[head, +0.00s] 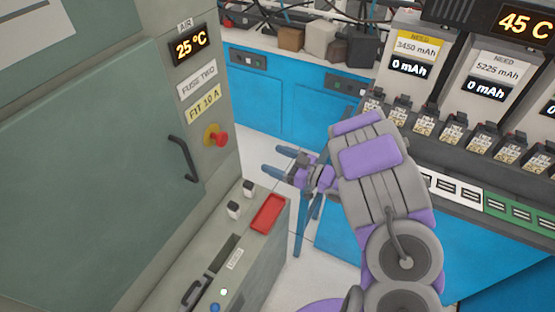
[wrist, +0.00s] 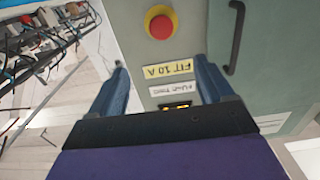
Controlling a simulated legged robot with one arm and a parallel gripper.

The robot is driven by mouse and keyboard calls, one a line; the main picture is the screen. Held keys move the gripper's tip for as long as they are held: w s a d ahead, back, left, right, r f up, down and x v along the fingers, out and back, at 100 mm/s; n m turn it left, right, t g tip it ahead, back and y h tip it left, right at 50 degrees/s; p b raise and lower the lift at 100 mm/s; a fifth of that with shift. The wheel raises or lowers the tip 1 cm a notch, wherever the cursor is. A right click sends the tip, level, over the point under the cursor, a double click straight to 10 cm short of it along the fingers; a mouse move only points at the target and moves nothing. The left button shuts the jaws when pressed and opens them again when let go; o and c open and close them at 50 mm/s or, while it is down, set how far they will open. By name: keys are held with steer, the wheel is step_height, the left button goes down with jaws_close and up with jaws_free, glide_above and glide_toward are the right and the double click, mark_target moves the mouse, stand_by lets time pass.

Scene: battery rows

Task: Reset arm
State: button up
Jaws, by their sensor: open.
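My arm, purple and grey, reaches forward from the lower right in the head view. My gripper (head: 279,162) is open, with its two blue fingers apart and nothing between them. It is held in the air in front of the grey-green cabinet's right edge. In the wrist view my gripper (wrist: 165,85) frames the cabinet front upside down, and its fingers stand either side of the FIT 10 A label (wrist: 174,62). I cannot tell that either finger touches the cabinet.
The cabinet (head: 100,150) has a red button (head: 219,138), a black handle (head: 185,158) and a 25 °C display (head: 189,44). A lower unit holds a red tray (head: 269,213). At right, a battery rack (head: 460,130) has several slots and 0 mAh displays. Blue cupboards (head: 270,95) stand behind.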

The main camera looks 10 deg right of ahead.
steer(key=shift+w, duration=0.1)
steer(key=w+d+r+m+t+h, duration=0.1)
steer(key=w+d+r+h, duration=0.15)
steer(key=d+h, duration=0.25)
steer(key=w+d+r+m+h, duration=0.1)
steer(key=w+d+h, duration=0.2)
steer(key=d+h, duration=0.25)
steer(key=s+d+r+m+g+h, duration=0.3)
steer(key=s+d+r+m+h, duration=0.25)
steer(key=s+d+h, duration=0.2)
steer(key=s+a+m+g+y, duration=0.1)
steer(key=s+a+g, duration=0.2)
steer(key=s, duration=0.9)
steer(key=s+a+r+m+g+y, duration=0.1)
steer(key=s+a+g, duration=0.3)
steer(key=s, duration=0.8)
steer(key=s+a+m+g+y, duration=0.1)
steer(key=s+a+g, duration=0.2)
steer(key=s+a, duration=0.4)
steer(key=s, duration=0.5)
steer(key=shift+s+a+r+g+y, duration=0.2)
steer(key=shift+a+r+g+y, duration=0.05)
steer(key=shift+r+g+y, duration=0.15)
